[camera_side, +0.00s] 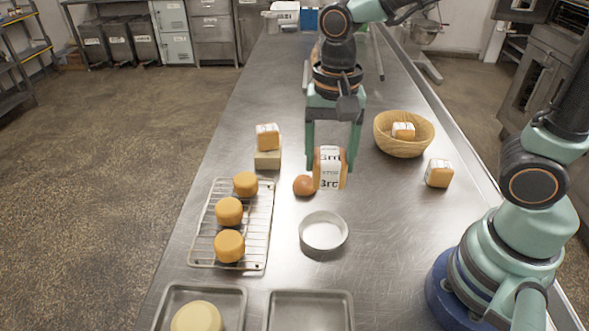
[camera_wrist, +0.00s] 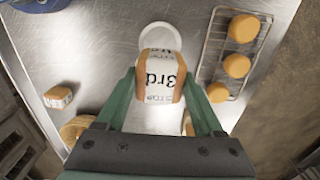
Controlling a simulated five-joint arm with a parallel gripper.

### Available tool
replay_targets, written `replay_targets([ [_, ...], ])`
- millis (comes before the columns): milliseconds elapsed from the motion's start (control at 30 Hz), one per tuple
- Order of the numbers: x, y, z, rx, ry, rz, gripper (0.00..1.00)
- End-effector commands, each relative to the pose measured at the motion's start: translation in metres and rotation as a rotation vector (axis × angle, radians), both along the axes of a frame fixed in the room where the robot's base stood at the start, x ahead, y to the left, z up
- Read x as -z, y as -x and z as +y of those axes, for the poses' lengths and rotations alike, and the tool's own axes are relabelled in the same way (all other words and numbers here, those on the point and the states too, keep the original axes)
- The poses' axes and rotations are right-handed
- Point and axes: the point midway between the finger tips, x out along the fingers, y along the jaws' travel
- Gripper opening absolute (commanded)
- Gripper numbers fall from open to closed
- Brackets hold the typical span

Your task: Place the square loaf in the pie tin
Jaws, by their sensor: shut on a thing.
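A square loaf (camera_side: 329,168) with a white printed band is held between the fingers of my gripper (camera_side: 333,150), above the steel table. It also shows in the wrist view (camera_wrist: 160,75), between the two green fingers of my gripper (camera_wrist: 160,95). The pie tin (camera_side: 323,233) is a round, pale, shallow ring on the table, below and in front of the held loaf in the side view. It looks empty there. In the wrist view the pie tin (camera_wrist: 160,32) shows just beyond the loaf, which hides part of it.
A wire rack (camera_side: 262,222) with round cakes stands left of the tin. A round brown bun (camera_side: 304,185) lies close behind the tin. Other banded loaves sit on a block (camera_side: 267,158), in a basket (camera_side: 425,140) and on the table (camera_side: 439,173). Trays (camera_side: 308,297) lie in front.

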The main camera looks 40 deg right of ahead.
Motion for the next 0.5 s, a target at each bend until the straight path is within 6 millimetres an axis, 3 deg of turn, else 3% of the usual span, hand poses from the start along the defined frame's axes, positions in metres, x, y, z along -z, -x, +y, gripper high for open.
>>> replay_targets([
  [300, 0.077, 0.001, -0.001, 0.0, 0.002, 0.006, 0.03],
  [500, 0.1, 0.0, 0.0, 0.0, 0.0, 0.001, 0.03],
])
